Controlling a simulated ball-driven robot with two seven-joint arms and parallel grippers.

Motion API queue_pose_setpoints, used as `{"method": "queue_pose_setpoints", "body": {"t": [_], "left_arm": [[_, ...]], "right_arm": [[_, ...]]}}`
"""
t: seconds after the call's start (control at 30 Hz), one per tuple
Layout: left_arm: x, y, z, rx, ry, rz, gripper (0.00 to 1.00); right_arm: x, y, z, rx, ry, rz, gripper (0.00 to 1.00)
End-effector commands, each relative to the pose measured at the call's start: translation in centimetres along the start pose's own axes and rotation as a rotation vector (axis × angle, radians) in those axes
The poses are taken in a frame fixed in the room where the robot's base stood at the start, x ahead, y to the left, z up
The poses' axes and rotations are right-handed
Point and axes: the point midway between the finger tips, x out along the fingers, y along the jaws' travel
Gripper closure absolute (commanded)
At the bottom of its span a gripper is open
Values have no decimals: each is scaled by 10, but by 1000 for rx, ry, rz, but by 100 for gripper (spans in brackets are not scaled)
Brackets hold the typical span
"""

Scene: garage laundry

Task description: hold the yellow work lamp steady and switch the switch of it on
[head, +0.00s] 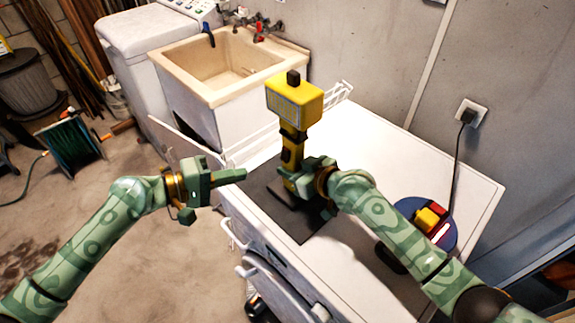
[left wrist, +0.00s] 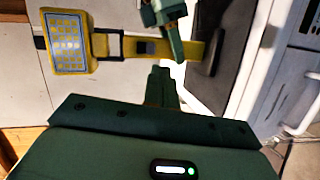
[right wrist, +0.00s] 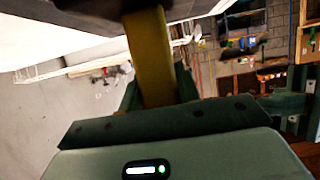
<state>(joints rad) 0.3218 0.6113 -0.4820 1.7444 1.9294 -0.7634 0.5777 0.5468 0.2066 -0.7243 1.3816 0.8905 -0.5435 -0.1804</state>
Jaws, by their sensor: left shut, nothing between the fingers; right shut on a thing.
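The yellow work lamp (head: 293,105) stands upright on a dark mat (head: 262,188) on the white worktop. Its rectangular LED panel faces the front left, and a black knob tops the head. My right gripper (head: 308,178) is shut on the lamp's lower yellow post, which also shows in the right wrist view (right wrist: 152,60). My left gripper (head: 240,175) is shut and empty, left of the post and apart from it. In the left wrist view the lamp (left wrist: 72,42) appears sideways, with a small dark patch, perhaps the switch (left wrist: 147,47), on its post. The panel shows pale yellow segments; I cannot tell whether it is lit.
A blue round tray (head: 405,208) with yellow and red items lies at the right of the worktop (head: 375,145). A cord runs up to a wall socket (head: 471,112). A beige sink (head: 225,70) stands behind. A green hose reel (head: 70,145) is on the floor at left.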

Motion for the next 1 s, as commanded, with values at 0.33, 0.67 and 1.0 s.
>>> {"method": "queue_pose_setpoints", "body": {"t": [0.33,0.67,1.0], "left_arm": [[-29,37,46,86,97,-180,100],[-42,52,35,-141,267,-214,100],[-42,51,35,-173,269,-211,100]], "right_arm": [[0,1,0,0,-1,1,100],[0,1,0,0,-1,1,100],[0,1,0,0,-1,2,100]]}}
